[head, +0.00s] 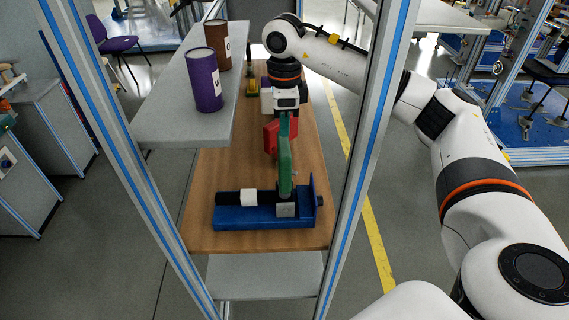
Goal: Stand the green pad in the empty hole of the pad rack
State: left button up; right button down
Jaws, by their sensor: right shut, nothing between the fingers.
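A tall green piece (286,160), which may be the green pad, stands upright above the grey block on a blue fixture (262,220) on the wooden table. A red piece (270,138) shows just left of its upper part. My right gripper (286,112) is at the top end of the green piece, shut with nothing held. Its fingertips are small and partly hidden, so I cannot tell whether they touch the green piece. I cannot make out the pad rack or its empty hole for sure. My left gripper is out of view.
A black cylinder with a white band (248,197) lies on the blue fixture. A purple canister (202,82) and a brown canister (218,45) stand on the grey shelf (160,115) at left. Metal posts (372,110) frame the table closely. Bare wood (215,165) shows left of the green piece.

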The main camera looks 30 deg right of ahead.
jog(key=c, duration=2.1)
grip_release()
jog(key=shift+f, duration=0.1)
jog(key=o, duration=0.4)
jog(key=shift+d, duration=0.1)
